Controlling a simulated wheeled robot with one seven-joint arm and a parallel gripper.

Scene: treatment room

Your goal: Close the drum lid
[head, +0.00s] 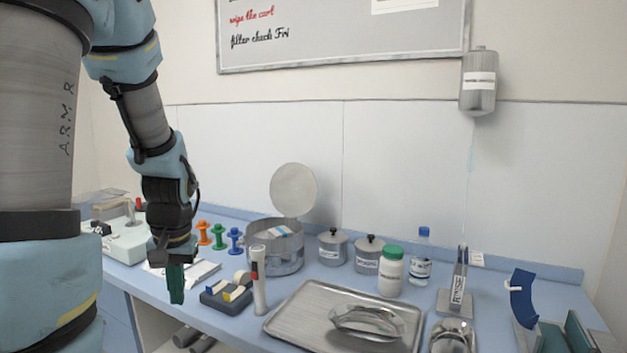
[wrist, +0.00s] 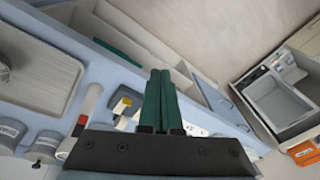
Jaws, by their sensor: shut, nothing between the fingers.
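The metal drum (head: 275,247) stands on the blue counter, left of the middle in the head view. Its round lid (head: 293,190) is open and stands upright at the drum's back edge. Some white and blue packets show inside the drum's top. My gripper (head: 176,284) hangs fingers down, left of the drum and apart from it. In the wrist view its two green fingers (wrist: 158,102) lie together, shut with nothing between them. I cannot make out the drum or its lid in the wrist view.
A tape dispenser (head: 228,291) and an upright white tube (head: 259,280) stand in front of the drum. Two lidded metal jars (head: 333,247) stand to its right. A steel tray (head: 300,306) lies at the front. Coloured spools (head: 218,237) stand left of the drum.

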